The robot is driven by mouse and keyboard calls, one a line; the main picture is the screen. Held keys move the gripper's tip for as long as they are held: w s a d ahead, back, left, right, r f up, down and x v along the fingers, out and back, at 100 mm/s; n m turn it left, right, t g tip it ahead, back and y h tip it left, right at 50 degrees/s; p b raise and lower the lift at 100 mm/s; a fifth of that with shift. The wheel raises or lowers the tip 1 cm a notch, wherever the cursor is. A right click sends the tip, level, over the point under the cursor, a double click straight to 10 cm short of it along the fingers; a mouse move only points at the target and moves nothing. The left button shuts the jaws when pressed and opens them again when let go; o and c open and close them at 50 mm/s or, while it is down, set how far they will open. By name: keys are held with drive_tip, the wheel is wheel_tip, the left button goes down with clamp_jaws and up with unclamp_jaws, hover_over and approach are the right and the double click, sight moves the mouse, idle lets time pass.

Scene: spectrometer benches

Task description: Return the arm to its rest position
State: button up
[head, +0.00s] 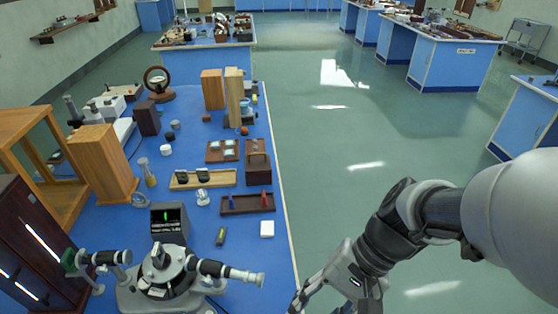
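My arm enters the head view from the right and reaches down toward the bottom middle. My gripper (318,306) is at the bottom edge, just right of the blue bench's (258,262) edge and apart from the spectrometer. Its fingertips are cut off by the frame, so I cannot see whether it is open or holds anything. The grey spectrometer (160,272) with two black telescope tubes stands at the near end of the bench.
The green floor (345,150) to the right is clear. More blue benches (452,65) stand further back.

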drive_tip(key=d+r+n+t+h, duration=0.5)
drive_tip(key=d+r+t+h, duration=0.1)
drive_tip(key=d+r+t, duration=0.1)
drive_tip(key=shift+d+r+t, duration=0.4)
drive_tip(key=shift+d+r, duration=0.35)
drive_tip(key=shift+r, duration=0.05)
idle(0.5)
